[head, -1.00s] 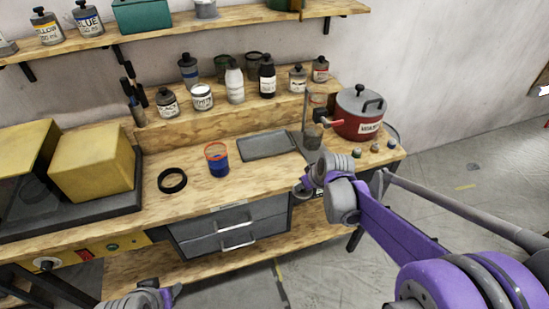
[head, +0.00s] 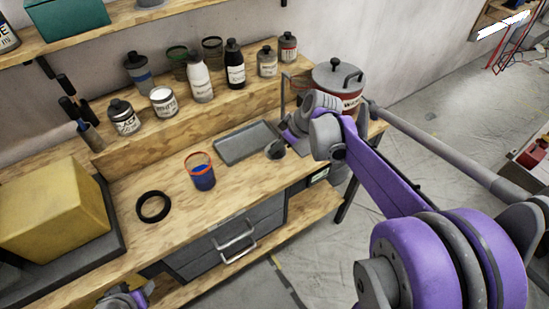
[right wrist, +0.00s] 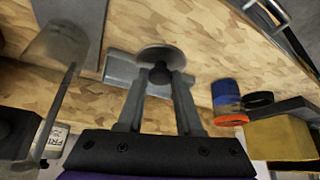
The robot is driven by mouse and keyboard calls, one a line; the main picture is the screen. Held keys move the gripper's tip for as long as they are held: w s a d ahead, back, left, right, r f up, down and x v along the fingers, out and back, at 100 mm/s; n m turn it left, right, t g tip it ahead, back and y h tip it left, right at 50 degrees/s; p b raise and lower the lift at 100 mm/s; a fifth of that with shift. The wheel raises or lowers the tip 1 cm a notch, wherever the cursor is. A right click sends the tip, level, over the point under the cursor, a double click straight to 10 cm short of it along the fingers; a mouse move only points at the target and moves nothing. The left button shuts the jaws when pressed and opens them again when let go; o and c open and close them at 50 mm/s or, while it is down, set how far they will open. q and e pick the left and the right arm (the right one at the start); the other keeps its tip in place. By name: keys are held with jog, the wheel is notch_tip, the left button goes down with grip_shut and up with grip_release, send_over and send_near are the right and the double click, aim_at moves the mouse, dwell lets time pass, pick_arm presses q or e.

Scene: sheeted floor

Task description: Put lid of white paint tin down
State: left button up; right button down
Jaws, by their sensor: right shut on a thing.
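The white paint tin (head: 163,101) stands on the raised back step, its top open and showing white paint. My right gripper (head: 285,142) is shut on the dark knob of a round grey lid (head: 275,150). In the right wrist view, the lid (right wrist: 160,53) is held by its knob between the fingers of the right gripper (right wrist: 160,78). The lid is by the right end of the shallow grey tray (head: 240,150); its height above the bench is hard to tell. My left gripper (head: 125,298) is at the bottom edge, partly cut off, its fingers unclear.
A lidded red pot (head: 340,82) is behind my right arm. Several bottles and tins line the back step. Bare bench lies in front of the tray.

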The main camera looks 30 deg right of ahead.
aim_at(282, 154)
jog(key=shift+f, duration=2.9)
jog(key=shift+f+b, duration=0.2)
jog(key=shift+b, duration=0.1)
jog(key=c, duration=0.6)
grip_release()
jog(key=shift+o, duration=0.2)
jog(key=shift+w, duration=0.1)
jog(key=shift+r, duration=0.1)
